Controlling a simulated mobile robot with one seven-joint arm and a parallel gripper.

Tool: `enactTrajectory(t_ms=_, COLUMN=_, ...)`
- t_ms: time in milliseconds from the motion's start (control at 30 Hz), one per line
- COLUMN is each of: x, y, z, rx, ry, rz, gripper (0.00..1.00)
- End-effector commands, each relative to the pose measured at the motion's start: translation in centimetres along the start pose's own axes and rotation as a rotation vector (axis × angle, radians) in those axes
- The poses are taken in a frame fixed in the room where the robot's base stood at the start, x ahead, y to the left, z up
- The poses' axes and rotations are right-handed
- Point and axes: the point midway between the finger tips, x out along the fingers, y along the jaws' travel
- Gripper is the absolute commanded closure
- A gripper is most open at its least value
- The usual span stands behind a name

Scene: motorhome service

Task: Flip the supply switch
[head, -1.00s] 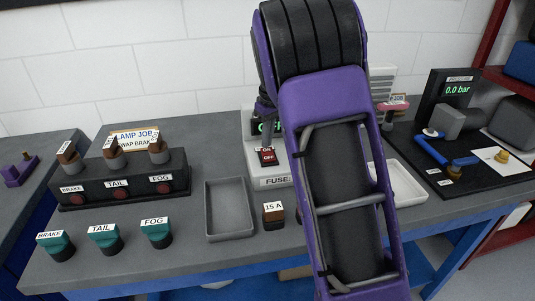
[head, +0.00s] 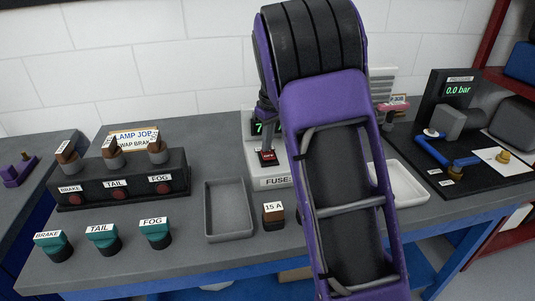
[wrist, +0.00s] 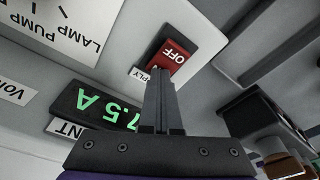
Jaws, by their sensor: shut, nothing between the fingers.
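The red supply switch (head: 267,157) is on the white fuse panel (head: 274,182), left of my arm. In the wrist view the switch (wrist: 170,57) shows its red face marked OFF; its other half is largely hidden by my fingers. My gripper (wrist: 160,82) is shut and empty, with its fingertips at the switch's edge. I cannot tell whether they touch it. In the head view my gripper (head: 266,143) points down just above the switch. A green display (wrist: 92,108) beside it reads 7.5 A.
A grey tray (head: 228,210) and a 15 A fuse (head: 273,216) sit in front of the panel. A white tray (head: 405,181) is right of my arm. Bare bench lies between the grey tray and the teal fuses.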

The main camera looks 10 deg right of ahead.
Motion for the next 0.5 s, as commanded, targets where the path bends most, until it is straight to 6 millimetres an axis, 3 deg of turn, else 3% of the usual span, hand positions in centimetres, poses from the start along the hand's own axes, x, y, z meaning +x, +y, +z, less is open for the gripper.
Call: enactTrajectory(t_ms=500, x=-3.6, y=0.0, z=-0.5, rx=0.001, ry=-0.002, rz=-0.001, gripper=1.0)
